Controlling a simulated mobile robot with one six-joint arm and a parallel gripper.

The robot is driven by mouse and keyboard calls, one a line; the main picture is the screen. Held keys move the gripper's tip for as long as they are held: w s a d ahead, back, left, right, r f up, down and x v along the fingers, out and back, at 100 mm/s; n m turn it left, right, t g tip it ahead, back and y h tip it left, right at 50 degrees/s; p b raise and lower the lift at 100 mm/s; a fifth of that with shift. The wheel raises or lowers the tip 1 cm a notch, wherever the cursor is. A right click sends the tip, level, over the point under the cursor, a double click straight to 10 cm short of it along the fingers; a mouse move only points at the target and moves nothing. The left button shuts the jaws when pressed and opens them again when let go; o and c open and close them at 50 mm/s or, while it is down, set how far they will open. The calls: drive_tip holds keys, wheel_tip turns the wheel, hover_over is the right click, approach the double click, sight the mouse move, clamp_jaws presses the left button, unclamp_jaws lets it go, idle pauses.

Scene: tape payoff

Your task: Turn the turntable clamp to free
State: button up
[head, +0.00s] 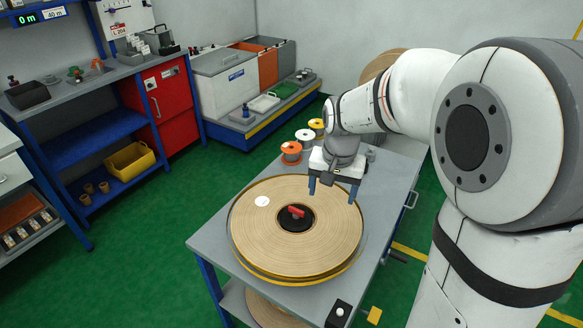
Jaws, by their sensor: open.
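The turntable (247,254) lies on a grey bench and carries a large tan wound tape roll (270,245) with a white round label. At its centre is a black hub with a red clamp handle (297,212), which lies slightly slanted across the hub. I cannot read any free or locked marking on it. My gripper (333,194) points down over the back right part of the roll, behind and right of the clamp. Its two blue fingers are wide apart with nothing between them, and it does not touch the clamp.
Small spools, orange (291,150), white (304,138) and yellow (316,125), stand at the bench's back. A black box (338,314) with a white knob sits at the front corner. A blue workbench (110,130) and a grey bin (225,85) stand beyond green floor.

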drive_tip(key=w+a+f+m+p, duration=0.1)
drive_tip(key=w+a+f, duration=0.1)
drive_tip(key=w+f, duration=0.15)
drive_tip(key=w+a+f+m, duration=0.1)
drive_tip(key=w+a+f, duration=0.1)
drive_tip(key=w, duration=0.3)
drive_tip(key=m+g, duration=0.1)
hover_over(296, 209)
wheel_tip(296, 209, down, 5)
drive_tip(key=shift+s+d+p, duration=0.1)
drive_tip(key=shift+d+p, duration=0.05)
drive_tip(key=shift+p, duration=0.25)
drive_tip(key=shift+w+f, duration=0.2)
drive_tip(key=shift+f, duration=0.45)
wheel_tip(296, 209, down, 7)
drive_tip(key=shift+f+p, duration=0.1)
drive_tip(key=shift+p, duration=0.5)
